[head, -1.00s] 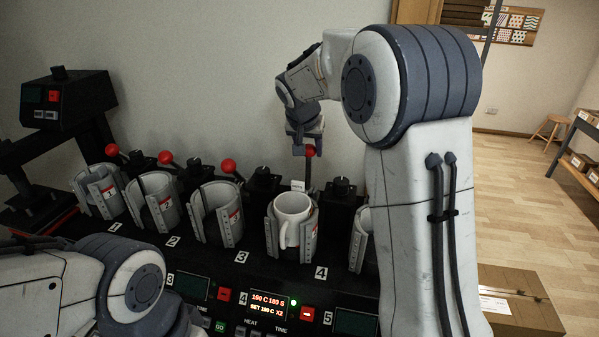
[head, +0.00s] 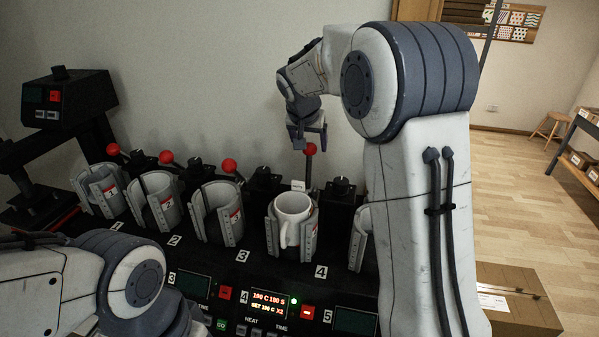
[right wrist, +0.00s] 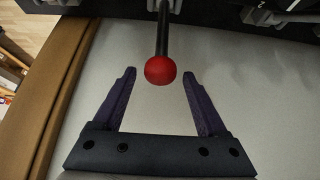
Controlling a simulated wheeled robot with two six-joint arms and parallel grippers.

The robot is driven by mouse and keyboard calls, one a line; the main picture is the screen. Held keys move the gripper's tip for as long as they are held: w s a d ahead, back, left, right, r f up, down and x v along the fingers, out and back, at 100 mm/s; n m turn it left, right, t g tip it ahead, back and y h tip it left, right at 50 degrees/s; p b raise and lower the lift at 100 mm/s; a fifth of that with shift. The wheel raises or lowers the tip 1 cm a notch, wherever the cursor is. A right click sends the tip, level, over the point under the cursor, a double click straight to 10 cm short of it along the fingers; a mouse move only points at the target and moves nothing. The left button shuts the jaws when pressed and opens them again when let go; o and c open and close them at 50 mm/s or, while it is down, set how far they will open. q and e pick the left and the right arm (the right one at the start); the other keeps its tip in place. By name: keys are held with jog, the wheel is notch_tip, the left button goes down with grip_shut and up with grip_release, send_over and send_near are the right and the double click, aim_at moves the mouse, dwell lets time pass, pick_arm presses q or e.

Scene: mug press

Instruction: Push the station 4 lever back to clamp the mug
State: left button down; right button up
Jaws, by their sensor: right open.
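The station 4 lever (head: 309,165) is a black rod with a red ball knob (head: 311,149), standing about upright behind the mug. The white mug (head: 293,212) sits in the grey clamp (head: 271,232) behind the number 4 label, its handle facing me. My right gripper (head: 309,145) is open just above the knob. In the right wrist view the red knob (right wrist: 160,70) lies just beyond the open fingertips (right wrist: 160,75), roughly midway between them, and nothing is gripped. My left arm shows at lower left, but its gripper is out of view.
Stations 1 to 3 have empty grey clamps, with red-knobbed levers (head: 229,165) tilted toward the left. The control panel (head: 267,303) is in front, with a lit station 4 display. The wall is close behind the levers. A cardboard box (head: 520,303) is at lower right.

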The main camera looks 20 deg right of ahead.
jog(key=r+p, duration=0.2)
jog(key=r, duration=0.1)
jog(key=r+p, duration=0.1)
jog(key=r, duration=0.1)
jog(key=shift+s+a+r, duration=0.2)
jog(key=shift+s, duration=0.15)
jog(key=shift+r, duration=0.1)
jog(key=p+v, duration=0.1)
jog(key=v, duration=0.5)
jog(key=shift+p, duration=0.35)
